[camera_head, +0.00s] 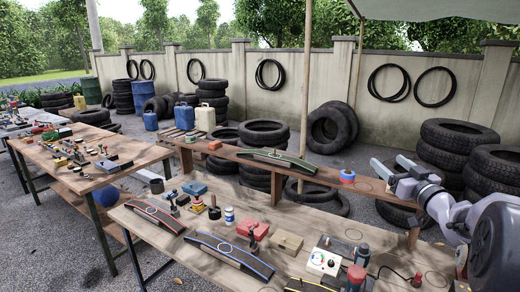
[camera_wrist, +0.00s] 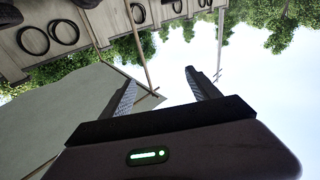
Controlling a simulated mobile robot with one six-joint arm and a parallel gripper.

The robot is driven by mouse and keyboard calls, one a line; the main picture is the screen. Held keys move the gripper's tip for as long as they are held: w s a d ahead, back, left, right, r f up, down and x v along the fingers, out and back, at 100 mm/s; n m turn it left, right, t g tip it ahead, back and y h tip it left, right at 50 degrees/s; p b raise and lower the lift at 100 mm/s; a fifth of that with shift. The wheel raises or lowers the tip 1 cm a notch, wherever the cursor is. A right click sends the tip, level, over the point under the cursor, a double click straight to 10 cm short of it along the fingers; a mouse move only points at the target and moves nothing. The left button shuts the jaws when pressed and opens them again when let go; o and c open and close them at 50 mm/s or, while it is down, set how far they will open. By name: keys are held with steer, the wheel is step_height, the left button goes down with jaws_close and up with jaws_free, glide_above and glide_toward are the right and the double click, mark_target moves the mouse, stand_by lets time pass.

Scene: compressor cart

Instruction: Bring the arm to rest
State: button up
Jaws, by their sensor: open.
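My gripper (camera_head: 388,163) is at the right of the head view, raised above the right end of the table and in front of the plank shelf. Its two fingers are spread, with nothing between them. The wrist view also shows my gripper (camera_wrist: 160,79) with its fingers wide apart against the sky. My arm reaches in from the right edge of the head view, and its lower part is cut off by the frame.
The near wooden table (camera_head: 135,220) holds curved strips, a red block (camera_head: 258,230), a wooden block (camera_head: 287,243) and small tools. A plank shelf (camera_head: 325,178) runs behind it. Stacked tyres (camera_head: 455,140) stand behind my gripper. A second table (camera_head: 105,175) is at left.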

steer(key=s+a+r+m+g+h, duration=0.4)
steer(key=s+a+r+m+h, duration=0.15)
steer(key=s+a, duration=0.35)
steer(key=s+a+f+g+y, duration=0.1)
steer(key=s+a+f+g, duration=0.2)
steer(key=s, duration=0.8)
steer(key=s+a+f+g+y, duration=0.2)
steer(key=s+a+f+g, duration=0.1)
steer(key=s+a+f, duration=0.5)
steer(key=s+a+f+g+y, duration=0.2)
steer(key=s+a+f, duration=0.4)
steer(key=s+a, duration=0.4)
steer(key=s+g, duration=0.1)
steer(key=s, duration=0.2)
steer(key=shift+s+a+f+m, duration=0.2)
steer(key=shift+s+a+m, duration=0.15)
steer(key=shift+a, duration=0.05)
